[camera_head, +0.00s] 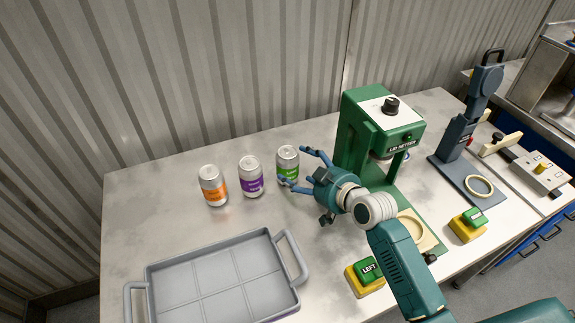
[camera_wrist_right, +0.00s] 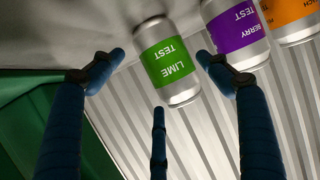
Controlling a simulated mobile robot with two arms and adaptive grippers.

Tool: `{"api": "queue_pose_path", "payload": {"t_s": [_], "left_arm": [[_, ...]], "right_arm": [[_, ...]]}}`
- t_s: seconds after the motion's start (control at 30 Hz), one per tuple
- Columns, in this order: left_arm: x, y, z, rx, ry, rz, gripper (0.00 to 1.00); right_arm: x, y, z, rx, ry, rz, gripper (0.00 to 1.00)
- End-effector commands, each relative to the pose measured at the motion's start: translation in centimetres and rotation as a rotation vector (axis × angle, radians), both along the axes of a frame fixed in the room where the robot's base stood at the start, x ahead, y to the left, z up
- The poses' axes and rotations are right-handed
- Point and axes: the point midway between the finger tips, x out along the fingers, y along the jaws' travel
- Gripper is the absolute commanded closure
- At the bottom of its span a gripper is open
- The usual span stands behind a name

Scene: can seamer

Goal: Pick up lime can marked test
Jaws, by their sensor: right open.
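The lime can (camera_head: 288,164) is silver with a green label and stands upright on the metal table, at the right end of a row of cans. In the right wrist view the lime can (camera_wrist_right: 167,62) shows its label reading LIME TEST. My right gripper (camera_head: 301,169) is open, with its fingers reaching toward the lime can from the right. In the wrist view the blue fingers (camera_wrist_right: 158,75) spread on both sides of the can, with a gap to it and nothing held. My left gripper is not in view.
A purple berry can (camera_head: 250,177) stands close left of the lime can, and an orange can (camera_head: 213,186) farther left. A grey tray (camera_head: 148,270) lies in front. The green lid setter (camera_head: 362,130) stands right of my gripper. A corrugated wall rises behind the table.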

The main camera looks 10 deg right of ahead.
Motion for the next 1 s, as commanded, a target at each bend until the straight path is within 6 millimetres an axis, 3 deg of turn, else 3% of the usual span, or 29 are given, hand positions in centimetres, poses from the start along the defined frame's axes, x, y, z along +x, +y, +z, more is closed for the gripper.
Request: {"api": "queue_pose_path", "payload": {"t_s": [0.2, 0.5, 0.73, 1.0], "left_arm": [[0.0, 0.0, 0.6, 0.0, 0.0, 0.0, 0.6], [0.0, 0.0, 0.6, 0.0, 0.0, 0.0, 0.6], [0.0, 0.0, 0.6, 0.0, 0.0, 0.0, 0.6], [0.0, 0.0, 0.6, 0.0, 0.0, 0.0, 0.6]], "right_arm": [[2.5, 0.9, -1.0, 0.002, 0.0, -0.001, 0.24], [2.8, 1.1, -1.3, 0.0, 0.0, -0.001, 0.24], [2.8, 1.1, -1.3, 0.0, 0.0, -0.001, 0.69], [2.9, 1.1, -1.0, 0.001, -0.004, -0.001, 0.7]]}}
